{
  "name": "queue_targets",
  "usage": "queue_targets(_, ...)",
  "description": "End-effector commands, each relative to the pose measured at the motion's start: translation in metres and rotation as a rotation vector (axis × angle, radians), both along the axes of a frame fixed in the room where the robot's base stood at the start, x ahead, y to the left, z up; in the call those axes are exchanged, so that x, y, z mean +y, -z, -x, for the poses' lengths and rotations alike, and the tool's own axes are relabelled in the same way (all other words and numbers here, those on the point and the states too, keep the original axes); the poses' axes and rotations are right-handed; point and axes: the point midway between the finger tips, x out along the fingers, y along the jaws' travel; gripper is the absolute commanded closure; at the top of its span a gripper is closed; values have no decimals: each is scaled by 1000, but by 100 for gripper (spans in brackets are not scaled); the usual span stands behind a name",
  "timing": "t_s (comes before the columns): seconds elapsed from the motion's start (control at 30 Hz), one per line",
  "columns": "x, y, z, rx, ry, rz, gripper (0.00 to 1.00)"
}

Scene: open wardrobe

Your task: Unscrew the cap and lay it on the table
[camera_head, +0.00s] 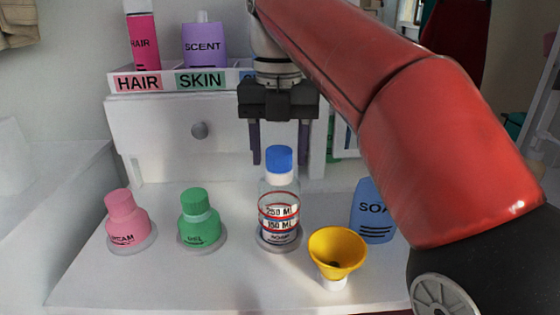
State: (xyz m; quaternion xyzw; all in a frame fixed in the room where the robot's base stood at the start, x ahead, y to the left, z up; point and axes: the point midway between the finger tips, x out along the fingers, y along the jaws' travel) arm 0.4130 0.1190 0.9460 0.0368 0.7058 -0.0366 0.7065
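A clear bottle (265,202) with red level rings marked 250 ML and 150 ML stands upright on a round base on the white table (170,285). A blue cap (280,159) sits on its top, above a white neck. My gripper (281,158) points down over the bottle. Its two dark fingers are apart, one to the left of the cap and one to the right. Gaps seem to show between the fingers and the cap, and I cannot tell their exact depth relative to it.
A pink bottle (125,220) and a green bottle (199,222) stand to the left. A yellow funnel (338,249) and a blue soap bottle (374,212) stand to the right. A labelled shelf (160,97) holds bottles behind. The table's front left is clear.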

Motion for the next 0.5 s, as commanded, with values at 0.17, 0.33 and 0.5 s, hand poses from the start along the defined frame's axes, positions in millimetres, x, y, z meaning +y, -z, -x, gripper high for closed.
queue_targets(0.17,0,0,0,0,1,0,38)
queue_targets(0.33,0,0,0,0,1,0,42)
queue_targets(0.5,0,0,0,0,3,0,42)
